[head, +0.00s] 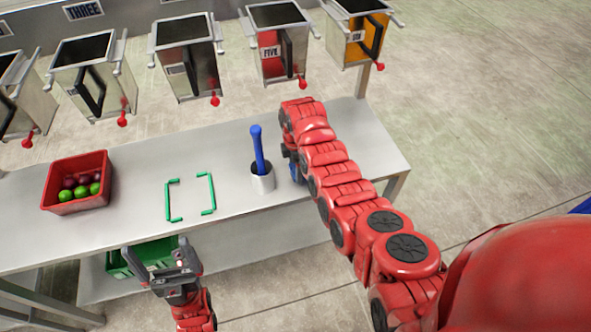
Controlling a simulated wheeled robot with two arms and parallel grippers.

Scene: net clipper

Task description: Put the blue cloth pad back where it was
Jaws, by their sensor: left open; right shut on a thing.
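A small part of a blue thing, likely the blue cloth pad (294,172), shows at my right gripper (291,158), just right of the white cup. My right gripper is shut on it; my own red arm hides most of both. I cannot tell whether the pad touches the table. My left gripper (150,258) is open and empty at the front edge of the table, over the green crate.
The grey table (230,175) bears a red crate (78,199) of fruit, green corner marks (208,195) around a bare patch, and a white cup (263,182) with a blue-handled tool (257,148). A green crate (122,264) sits lower in front. Metal bins (190,70) line the back.

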